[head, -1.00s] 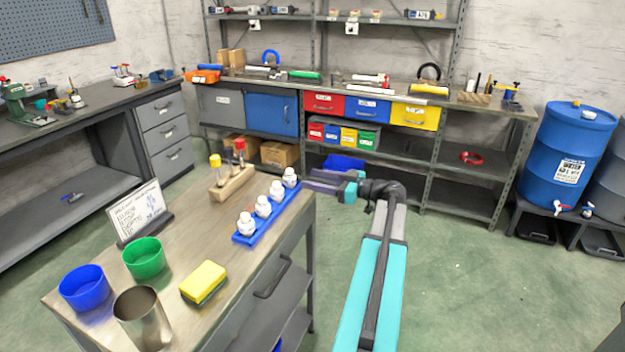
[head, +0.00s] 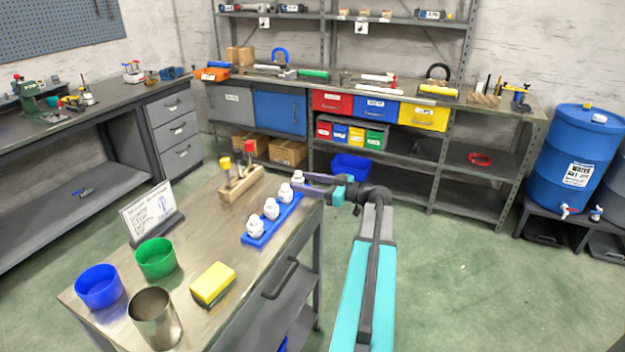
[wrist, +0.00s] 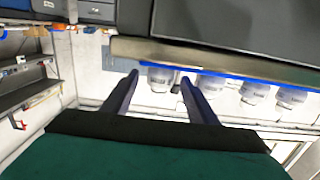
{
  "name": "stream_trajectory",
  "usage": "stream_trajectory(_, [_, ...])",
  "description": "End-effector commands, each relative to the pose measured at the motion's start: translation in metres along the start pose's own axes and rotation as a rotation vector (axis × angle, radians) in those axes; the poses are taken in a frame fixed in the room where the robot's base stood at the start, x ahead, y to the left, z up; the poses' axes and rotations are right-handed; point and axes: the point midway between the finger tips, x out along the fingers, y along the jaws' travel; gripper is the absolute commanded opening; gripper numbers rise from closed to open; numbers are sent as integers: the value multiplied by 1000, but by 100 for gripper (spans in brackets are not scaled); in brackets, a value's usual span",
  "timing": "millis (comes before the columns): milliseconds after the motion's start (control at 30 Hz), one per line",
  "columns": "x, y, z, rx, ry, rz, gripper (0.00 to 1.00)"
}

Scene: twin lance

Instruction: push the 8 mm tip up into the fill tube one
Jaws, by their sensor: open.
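My gripper (head: 304,184) is open and empty, held level at the far right corner of the near workbench. Several white fittings stand in a row on a blue rack (head: 265,232). The farthest white fitting (head: 298,177) is right by my fingertips. In the wrist view my two fingers (wrist: 160,78) are apart, and one white fitting (wrist: 160,86) shows between their tips; I cannot tell whether it is touched. A wooden block (head: 240,186) holds upright pieces with a yellow top and a red top. I cannot tell which piece is the 8 mm tip or fill tube one.
The workbench (head: 190,250) also carries a blue cup (head: 99,288), a green cup (head: 156,259), a metal cup (head: 155,318), a yellow sponge (head: 212,284) and a sign (head: 148,212). Shelving (head: 380,150) stands behind.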

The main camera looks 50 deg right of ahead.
Motion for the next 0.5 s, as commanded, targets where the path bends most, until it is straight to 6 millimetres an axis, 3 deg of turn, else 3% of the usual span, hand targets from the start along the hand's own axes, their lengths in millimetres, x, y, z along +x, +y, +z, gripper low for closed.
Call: stream_trajectory(500, [32,-1,6,1,0,-2,53])
